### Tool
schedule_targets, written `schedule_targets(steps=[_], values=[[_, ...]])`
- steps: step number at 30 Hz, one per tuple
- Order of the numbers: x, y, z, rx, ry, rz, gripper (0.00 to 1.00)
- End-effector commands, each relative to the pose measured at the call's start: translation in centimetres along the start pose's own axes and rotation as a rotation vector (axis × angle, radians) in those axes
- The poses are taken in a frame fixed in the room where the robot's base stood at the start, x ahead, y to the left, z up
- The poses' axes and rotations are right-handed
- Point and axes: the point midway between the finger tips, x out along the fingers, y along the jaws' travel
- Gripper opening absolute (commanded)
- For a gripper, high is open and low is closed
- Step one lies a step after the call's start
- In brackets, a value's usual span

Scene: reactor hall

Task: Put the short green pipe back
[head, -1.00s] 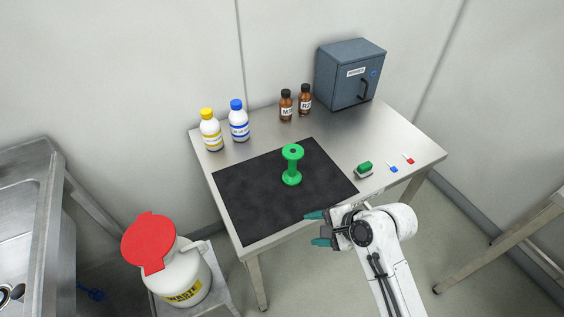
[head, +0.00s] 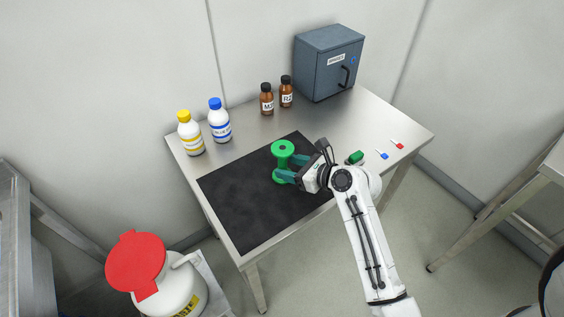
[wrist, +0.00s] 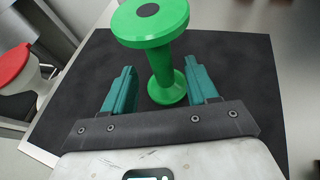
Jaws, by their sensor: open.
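The short green pipe (head: 283,148) stands upright on the black mat (head: 240,205), with a wide flange at each end and a narrower middle. My gripper (head: 287,170) is open beside the pipe, its teal fingers pointing at it. In the wrist view the pipe (wrist: 160,65) stands between and just beyond the two fingertips of my gripper (wrist: 163,82), with dark gaps showing on both sides. In the head view the fingers overlap the pipe's lower part, so contact there is hard to judge.
Yellow-capped (head: 190,133) and blue-capped (head: 220,120) bottles stand at the table's back left. Brown bottles (head: 267,99) and a grey cabinet (head: 330,65) stand behind. A green-topped object (head: 355,157) lies right of my wrist. A red-lidded waste container (head: 140,270) is at lower left.

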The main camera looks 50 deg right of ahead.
Motion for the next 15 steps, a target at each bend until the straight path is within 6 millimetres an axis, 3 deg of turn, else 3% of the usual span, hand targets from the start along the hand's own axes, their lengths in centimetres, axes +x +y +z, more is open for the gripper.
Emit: schedule_targets(steps=[9,15], values=[[3.9,-0.3,0.4,-0.002,0.000,0.002,0.58],[5.3,-0.3,0.3,-0.002,0.001,0.000,0.58]])
